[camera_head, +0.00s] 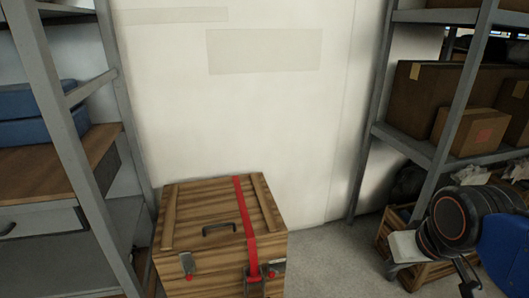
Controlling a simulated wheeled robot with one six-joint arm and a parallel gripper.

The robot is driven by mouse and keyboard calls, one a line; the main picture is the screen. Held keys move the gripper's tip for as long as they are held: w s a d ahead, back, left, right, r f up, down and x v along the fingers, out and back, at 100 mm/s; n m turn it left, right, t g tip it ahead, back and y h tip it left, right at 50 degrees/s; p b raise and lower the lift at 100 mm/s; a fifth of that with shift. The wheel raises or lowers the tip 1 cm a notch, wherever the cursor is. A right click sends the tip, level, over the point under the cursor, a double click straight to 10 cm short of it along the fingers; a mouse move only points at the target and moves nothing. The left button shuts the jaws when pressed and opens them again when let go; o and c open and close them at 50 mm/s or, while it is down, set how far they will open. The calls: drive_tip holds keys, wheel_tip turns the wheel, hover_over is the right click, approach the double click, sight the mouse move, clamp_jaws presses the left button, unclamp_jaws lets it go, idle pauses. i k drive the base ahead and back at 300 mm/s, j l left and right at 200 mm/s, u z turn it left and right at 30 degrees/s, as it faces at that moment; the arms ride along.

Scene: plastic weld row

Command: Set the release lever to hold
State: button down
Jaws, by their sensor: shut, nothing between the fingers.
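I see no release lever that I can make out in the head view. A wooden crate (190,212) stands on the floor at the lower middle, with a black handle on its closed lid. A red strap (246,218) runs over the lid and down the front to a metal latch (268,275). A smaller metal latch with a red part (187,265) is on the front left. Part of my arm, dark with an orange ring and a blue section, shows at the lower right.
A grey metal shelf (49,95) with blue cases (38,130) stands at the left. Another shelf (462,87) at the right holds cardboard boxes (431,92). A pale wall (260,120) closes the back. Grey floor (335,262) is clear right of the crate.

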sight(272, 273)
drive_tip(key=j+z, duration=0.1)
drive_tip(key=z, duration=0.3)
drive_tip(key=j+z, duration=0.1)
drive_tip(key=z, duration=0.3)
drive_tip(key=k+j+z, duration=0.25)
drive_tip(key=j, duration=0.25)
drive_tip(key=j+z, duration=0.25)
drive_tip(key=j, duration=0.25)
drive_tip(key=k+j+z, duration=0.25)
drive_tip(key=j, duration=0.15)
drive_tip(key=k+j+z, duration=0.25)
drive_tip(key=j, duration=0.15)
drive_tip(key=k+j, duration=0.35)
drive_tip(key=j, duration=0.15)
drive_tip(key=k+j, duration=0.35)
drive_tip(key=j, duration=0.2)
